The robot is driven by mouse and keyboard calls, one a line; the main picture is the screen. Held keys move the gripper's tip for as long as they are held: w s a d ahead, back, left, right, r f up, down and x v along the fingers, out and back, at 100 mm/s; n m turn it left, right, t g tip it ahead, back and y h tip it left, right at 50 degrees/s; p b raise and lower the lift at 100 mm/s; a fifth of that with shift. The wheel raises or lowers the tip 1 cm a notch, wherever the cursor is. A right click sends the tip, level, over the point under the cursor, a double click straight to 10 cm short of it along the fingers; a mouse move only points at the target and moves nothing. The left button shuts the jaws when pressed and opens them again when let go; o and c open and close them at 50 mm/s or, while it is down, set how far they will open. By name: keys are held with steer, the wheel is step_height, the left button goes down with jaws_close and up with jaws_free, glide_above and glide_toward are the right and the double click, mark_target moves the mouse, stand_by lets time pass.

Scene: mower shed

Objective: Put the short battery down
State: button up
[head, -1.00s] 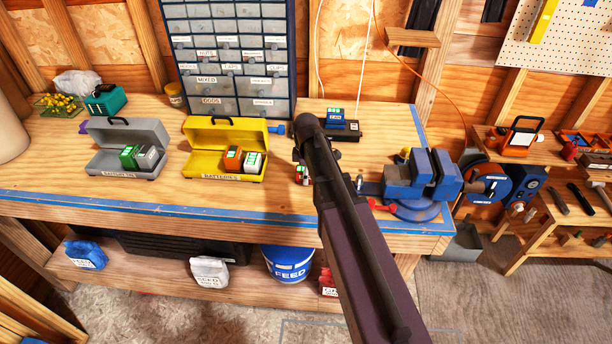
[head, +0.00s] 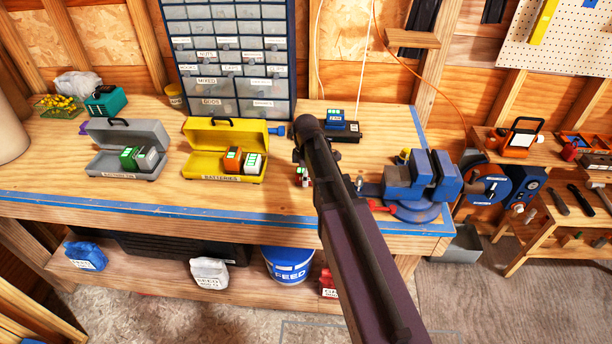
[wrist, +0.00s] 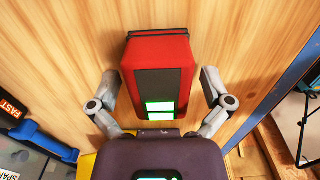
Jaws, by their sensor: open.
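In the wrist view a red battery (wrist: 178,52) with a dark panel and lit green squares is between the fingers of my open gripper (wrist: 160,78). A gap shows on both sides, so neither finger appears to touch it. Bare bench wood surrounds it, and it seems to rest there, though its underside is hidden.
A yellow battery box (head: 190,166) and a grey box (head: 97,165) stand open to the left, with batteries inside. A charger (head: 348,136) with a blue battery (head: 335,124) is behind. A blue vise (head: 405,185) is at right. Bare bench lies between the yellow box and my arm.

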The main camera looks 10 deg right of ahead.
step_height(320, 180, up, 12)
steer(key=p, duration=1.2)
stand_by(0.7)
steer(key=s+m, duration=1.4)
steer(key=s, duration=0.3)
steer(key=shift+a, duration=0.2)
step_height(320, 180, down, 7)
steer(key=b, duration=0.6)
steer(key=shift+r+b, duration=0.2)
steer(key=shift+b, duration=0.2)
steer(key=shift+c, duration=0.2)
